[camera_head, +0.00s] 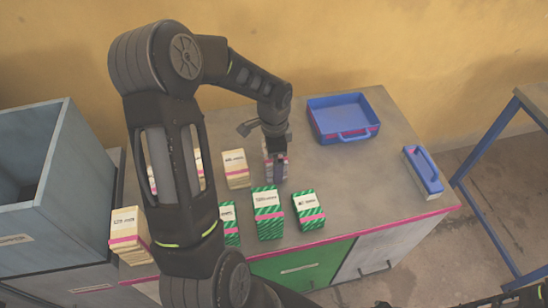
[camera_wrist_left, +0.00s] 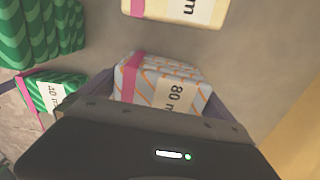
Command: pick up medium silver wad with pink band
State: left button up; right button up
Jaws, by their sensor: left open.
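The silver wad with a pink band (camera_wrist_left: 165,82) has orange stripes and a white label reading 80. In the left wrist view it sits between the two fingers of my left gripper (camera_wrist_left: 160,98), which is open around it. In the head view my left gripper (camera_head: 276,165) points down over the wad (camera_head: 268,172) on the table and hides most of it. Whether the fingers touch the wad cannot be told.
Green striped wads (camera_head: 267,213) stand in front, and a cream wad (camera_head: 235,168) is just to the left. A blue tray (camera_head: 343,138) lies behind to the right. A blue-handled tool (camera_head: 424,168) lies near the right edge of the table (camera_head: 370,185). A grey bin (camera_head: 40,150) stands at left.

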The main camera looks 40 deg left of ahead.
pick_arm(q)
jog(key=shift+c, duration=0.4)
jog(key=c, duration=1.1)
